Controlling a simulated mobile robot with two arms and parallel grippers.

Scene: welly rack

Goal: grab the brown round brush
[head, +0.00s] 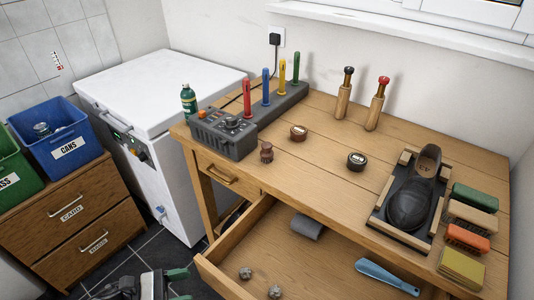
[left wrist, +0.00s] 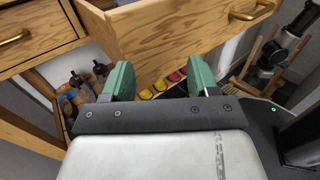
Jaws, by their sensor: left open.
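The brown round brush (head: 266,153) stands on the wooden bench top near its front left edge, just right of the grey boot-dryer-like unit. It is small, dark reddish brown, with a knob on top. My left gripper (head: 180,286) is low at the bottom left of the head view, below the bench top and well away from the brush. In the left wrist view its green fingers (left wrist: 160,82) are apart with nothing between them, facing the open drawer's front. The brush does not show in that view. My right gripper is in neither view.
The open drawer (head: 230,285) juts out below the bench, holding a grey roll, a blue shoehorn (head: 386,276) and crumpled balls. Two round tins (head: 299,132) (head: 356,161) lie near the brush. The grey unit (head: 225,135) with coloured posts stands left. A shoe tray (head: 378,222) is at right.

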